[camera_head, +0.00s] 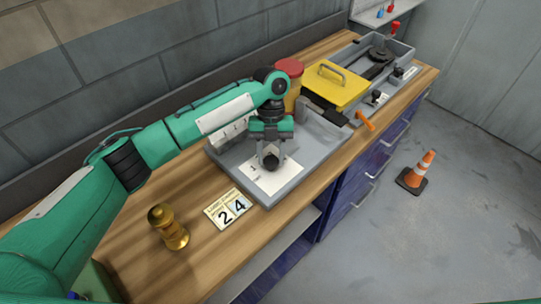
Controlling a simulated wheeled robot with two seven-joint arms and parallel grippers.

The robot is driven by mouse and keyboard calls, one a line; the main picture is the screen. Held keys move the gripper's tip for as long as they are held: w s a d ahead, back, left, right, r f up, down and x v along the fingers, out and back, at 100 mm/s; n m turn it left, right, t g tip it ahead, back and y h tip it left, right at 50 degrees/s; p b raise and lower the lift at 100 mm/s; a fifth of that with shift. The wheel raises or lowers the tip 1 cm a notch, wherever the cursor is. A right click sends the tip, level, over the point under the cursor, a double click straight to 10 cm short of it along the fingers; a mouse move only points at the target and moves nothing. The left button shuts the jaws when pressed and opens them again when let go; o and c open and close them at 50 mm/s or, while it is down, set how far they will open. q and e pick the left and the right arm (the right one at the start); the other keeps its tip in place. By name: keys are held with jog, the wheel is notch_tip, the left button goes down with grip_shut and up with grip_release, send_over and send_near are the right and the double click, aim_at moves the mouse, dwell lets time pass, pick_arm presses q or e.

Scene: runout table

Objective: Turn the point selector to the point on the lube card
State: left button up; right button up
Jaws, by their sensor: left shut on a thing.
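The point selector (270,162) is a dark round knob on a white plate (279,184) in the grey unit on the bench. My left gripper (270,150) points down over it and is shut on the knob. The gripper and arm hide part of the knob and of the plate's markings. My right gripper is not in view.
A brass piece (168,227) stands left of the card. A red-lidded yellow can (290,80), a yellow box with a handle (335,86) and an orange-handled lever (365,121) are farther along the bench. A traffic cone (417,174) stands on the floor.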

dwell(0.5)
pick_arm(q)
jog(key=o, duration=1)
jog(key=shift+c, duration=0.2)
jog(key=b+v, duration=0.2)
jog(key=v, duration=1.1)
jog(key=shift+r, duration=0.4)
jog(key=shift+r, duration=0.1)
